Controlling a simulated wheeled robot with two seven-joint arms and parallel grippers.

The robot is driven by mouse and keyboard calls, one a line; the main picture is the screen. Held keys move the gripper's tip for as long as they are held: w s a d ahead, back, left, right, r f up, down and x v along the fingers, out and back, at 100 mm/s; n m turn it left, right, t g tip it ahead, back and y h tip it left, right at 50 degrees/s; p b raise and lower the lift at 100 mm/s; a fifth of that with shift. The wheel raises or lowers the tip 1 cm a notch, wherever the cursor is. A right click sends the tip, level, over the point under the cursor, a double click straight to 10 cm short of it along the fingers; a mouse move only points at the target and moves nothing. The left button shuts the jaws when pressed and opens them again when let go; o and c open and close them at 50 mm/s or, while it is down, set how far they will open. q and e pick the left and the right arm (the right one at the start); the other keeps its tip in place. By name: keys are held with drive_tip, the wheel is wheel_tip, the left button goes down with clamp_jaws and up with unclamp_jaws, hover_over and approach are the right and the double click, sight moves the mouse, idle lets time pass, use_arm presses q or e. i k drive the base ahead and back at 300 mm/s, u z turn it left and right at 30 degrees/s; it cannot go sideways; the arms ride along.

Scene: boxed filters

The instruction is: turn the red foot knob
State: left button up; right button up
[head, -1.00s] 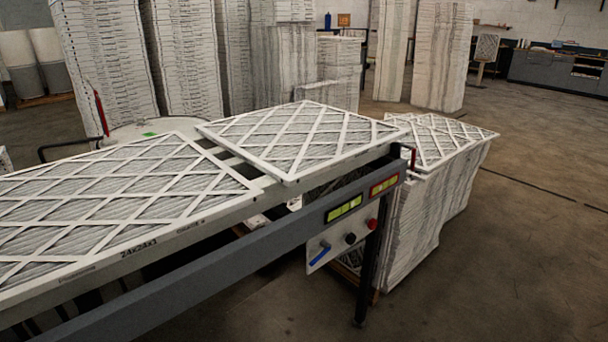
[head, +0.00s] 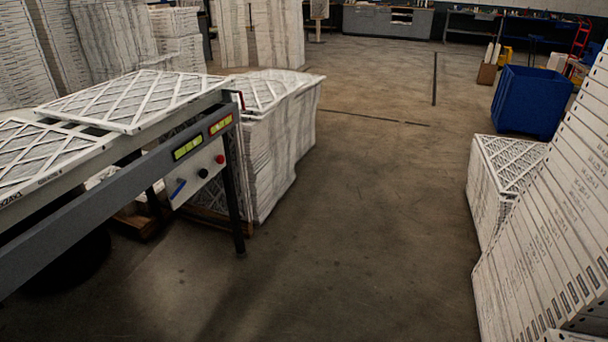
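A small round red knob (head: 220,159) sits on the white control panel (head: 190,183) under the conveyor's side rail. A black knob (head: 203,173) and a blue lever (head: 178,188) are to its left on the same panel. I cannot tell whether this red knob is the foot knob; I see no red knob at the conveyor's foot. The near black conveyor leg (head: 233,195) stands on the floor just right of the panel. Neither of my grippers is in view.
A wrapped filter stack (head: 280,150) stands behind the conveyor's end. Boxed filters (head: 555,235) rise at the right, with a blue bin (head: 531,100) behind. The middle concrete floor (head: 370,220) is clear. Workbenches (head: 388,22) line the back.

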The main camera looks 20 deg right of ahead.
sight(219, 158)
drive_tip(key=z, duration=1.1)
drive_tip(key=i, duration=1.75)
drive_tip(key=u, duration=1.85)
drive_tip(key=i, duration=1.1)
drive_tip(key=u, duration=0.3)
